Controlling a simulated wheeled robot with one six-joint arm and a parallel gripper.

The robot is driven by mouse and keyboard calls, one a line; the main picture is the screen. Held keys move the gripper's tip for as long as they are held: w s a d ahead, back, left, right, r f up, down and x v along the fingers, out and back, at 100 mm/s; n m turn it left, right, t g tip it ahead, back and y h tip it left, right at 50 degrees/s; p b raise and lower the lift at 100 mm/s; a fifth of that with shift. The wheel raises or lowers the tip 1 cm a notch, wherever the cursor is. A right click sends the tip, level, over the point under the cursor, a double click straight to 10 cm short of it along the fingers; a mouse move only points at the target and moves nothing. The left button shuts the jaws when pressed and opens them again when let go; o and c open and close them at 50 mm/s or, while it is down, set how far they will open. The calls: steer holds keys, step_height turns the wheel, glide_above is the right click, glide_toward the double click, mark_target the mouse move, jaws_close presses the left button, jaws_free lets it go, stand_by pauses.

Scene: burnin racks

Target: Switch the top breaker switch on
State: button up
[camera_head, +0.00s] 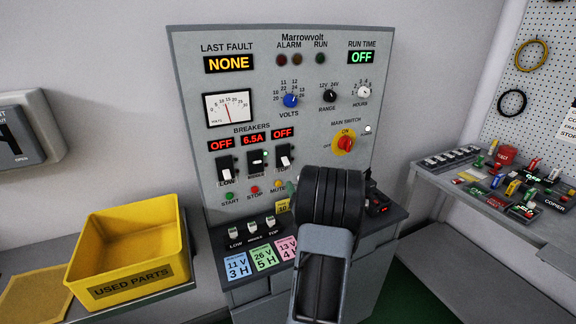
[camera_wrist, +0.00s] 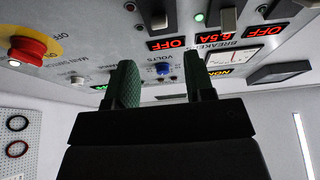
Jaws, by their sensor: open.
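The grey breaker panel (camera_head: 190,110) stands upright with three breaker switches in a row. The top breaker switch (camera_head: 284,158) is the rightmost, its pale lever tip low, under a red OFF display (camera_head: 283,132). The middle switch (camera_head: 257,161) sits under a 6.5A display, and the low switch (camera_head: 224,170) under OFF. In the wrist view the panel appears upside down, with the top switch (camera_wrist: 158,17) above the fingers. My gripper (camera_wrist: 162,80) is open and empty, its two green fingers apart, pointing toward the panel. In the head view its fingers are mostly hidden behind my wrist.
A yellow used-parts bin (camera_head: 135,255) stands at the left. A red main switch knob on a yellow plate (camera_head: 344,142) is on the panel's right. A ledge below holds small switches and coloured cards (camera_head: 264,257). A parts table (camera_head: 490,190) stands at the right.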

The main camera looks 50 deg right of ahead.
mark_target(288, 165)
steer(key=p+x, duration=0.2)
steer(key=x, duration=0.6)
steer(key=shift+c, duration=0.5)
